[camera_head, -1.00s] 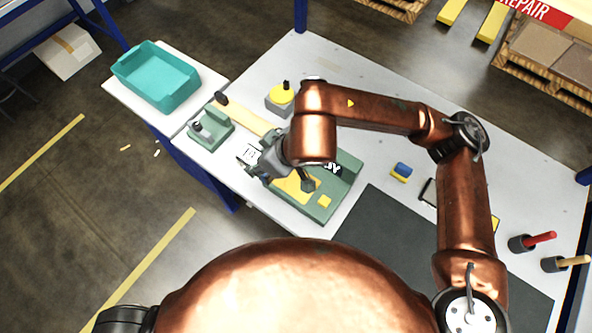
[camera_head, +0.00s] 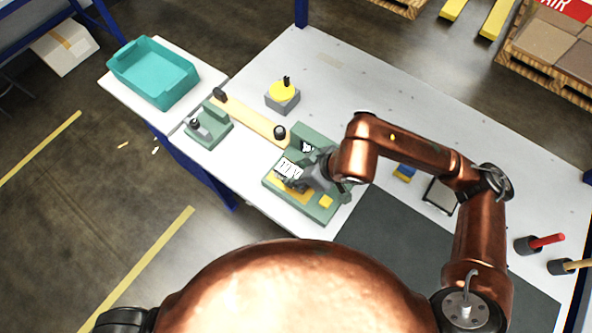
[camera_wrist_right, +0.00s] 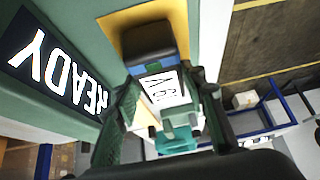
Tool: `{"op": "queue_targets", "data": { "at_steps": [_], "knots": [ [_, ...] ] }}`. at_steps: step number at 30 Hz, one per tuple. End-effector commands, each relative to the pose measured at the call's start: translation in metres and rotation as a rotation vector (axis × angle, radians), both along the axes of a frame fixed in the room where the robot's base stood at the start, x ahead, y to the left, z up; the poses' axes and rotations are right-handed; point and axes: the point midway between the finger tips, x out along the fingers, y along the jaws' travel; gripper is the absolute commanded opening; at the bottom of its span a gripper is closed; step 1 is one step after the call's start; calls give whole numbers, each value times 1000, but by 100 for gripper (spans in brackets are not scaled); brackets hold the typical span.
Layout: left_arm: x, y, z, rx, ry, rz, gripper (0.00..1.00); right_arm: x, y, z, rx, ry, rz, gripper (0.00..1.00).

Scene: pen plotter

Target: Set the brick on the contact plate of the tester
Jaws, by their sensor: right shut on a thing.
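The green tester (camera_head: 318,133) stands on the white table, with a yellow contact plate (camera_head: 293,192) and a small yellow square on it. Its dark display (camera_head: 306,147) reads READY in the right wrist view (camera_wrist_right: 58,75). My right gripper (camera_head: 303,183) is over the tester, shut on the brick (camera_head: 289,168), a dark block with a white label. In the right wrist view the brick (camera_wrist_right: 150,45) lies between the fingers (camera_wrist_right: 165,105), its dark end in front of the yellow plate (camera_wrist_right: 135,18). I cannot tell whether they touch. My left gripper is not in view.
A wooden strip (camera_head: 250,118) runs from a small green fixture (camera_head: 210,128) toward the tester. A yellow-topped grey unit (camera_head: 283,97) stands behind. A teal bin (camera_head: 155,72) is at the left. A blue-and-yellow block (camera_head: 403,172) and dark mat (camera_head: 420,235) lie right.

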Motion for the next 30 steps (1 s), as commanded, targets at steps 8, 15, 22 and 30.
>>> {"op": "queue_targets", "data": {
  "at_steps": [8,15,22,30],
  "knots": [
    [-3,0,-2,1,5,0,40,1,1,0,2,-3,0,4],
    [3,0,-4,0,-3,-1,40,0,0,-1,1,-2,0,48],
    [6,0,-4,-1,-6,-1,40,0,0,-1,1,-2,0,56],
    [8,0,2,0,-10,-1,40,0,0,4,1,-2,-1,56]
  ]
}}
